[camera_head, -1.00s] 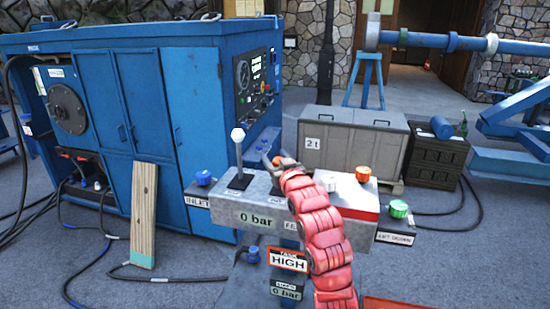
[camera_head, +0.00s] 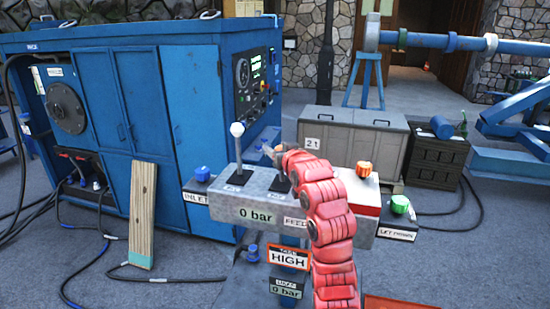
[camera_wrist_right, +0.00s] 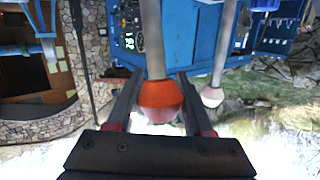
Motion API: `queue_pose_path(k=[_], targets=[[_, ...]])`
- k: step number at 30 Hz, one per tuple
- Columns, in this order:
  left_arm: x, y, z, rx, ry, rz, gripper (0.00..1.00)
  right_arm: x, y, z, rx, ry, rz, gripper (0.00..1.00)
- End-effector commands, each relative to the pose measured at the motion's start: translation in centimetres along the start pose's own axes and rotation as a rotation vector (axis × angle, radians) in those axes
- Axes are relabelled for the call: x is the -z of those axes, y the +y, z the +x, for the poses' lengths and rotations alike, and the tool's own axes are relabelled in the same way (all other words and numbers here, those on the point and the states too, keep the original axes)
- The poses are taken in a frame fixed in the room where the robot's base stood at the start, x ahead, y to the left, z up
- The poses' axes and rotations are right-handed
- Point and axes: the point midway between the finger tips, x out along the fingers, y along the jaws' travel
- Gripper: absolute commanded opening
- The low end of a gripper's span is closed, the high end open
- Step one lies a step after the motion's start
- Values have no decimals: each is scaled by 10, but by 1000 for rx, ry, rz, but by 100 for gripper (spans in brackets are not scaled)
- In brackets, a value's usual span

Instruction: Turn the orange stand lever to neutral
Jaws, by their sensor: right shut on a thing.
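The orange lever's knob (camera_wrist_right: 162,94) is between the two fingers of my right gripper (camera_wrist_right: 160,100) in the right wrist view, its pale shaft running to the top of that picture. In the head view my right gripper (camera_head: 272,152) is shut at the orange lever above the grey valve block (camera_head: 240,209), and it hides the knob. A dark lever base (camera_head: 268,184) shows below it on the block. A white-knobbed lever (camera_head: 237,130) stands nearly upright to the left, apart from the gripper; it also shows in the wrist view (camera_wrist_right: 212,96). My left gripper is not in view.
A blue INLET knob (camera_head: 202,174) sits left of the block, an orange knob (camera_head: 364,168) and a green knob (camera_head: 400,204) to the right. A large blue power unit (camera_head: 180,110) stands behind left. A grey crate (camera_head: 350,150) stands behind right.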

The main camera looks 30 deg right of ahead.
Motion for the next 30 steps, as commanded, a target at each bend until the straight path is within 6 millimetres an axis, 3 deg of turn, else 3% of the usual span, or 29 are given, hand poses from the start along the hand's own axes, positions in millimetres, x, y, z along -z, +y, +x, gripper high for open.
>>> queue_pose_path(k=[1, 9, 23, 24, 28, 30], targets=[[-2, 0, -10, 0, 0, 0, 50, -1, 4, 3, -1, -21, 18, 0], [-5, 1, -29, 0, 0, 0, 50, 1, 12, 16, 7, -151, 110, 0], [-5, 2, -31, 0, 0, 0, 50, 0, 14, 20, 9, -198, 136, 0], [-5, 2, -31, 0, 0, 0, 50, 0, 14, 20, 9, -198, 136, 55], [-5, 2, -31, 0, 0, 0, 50, 0, 14, 20, 9, -196, 136, 78], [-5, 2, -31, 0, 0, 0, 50, 0, 14, 20, 9, -196, 136, 80]])
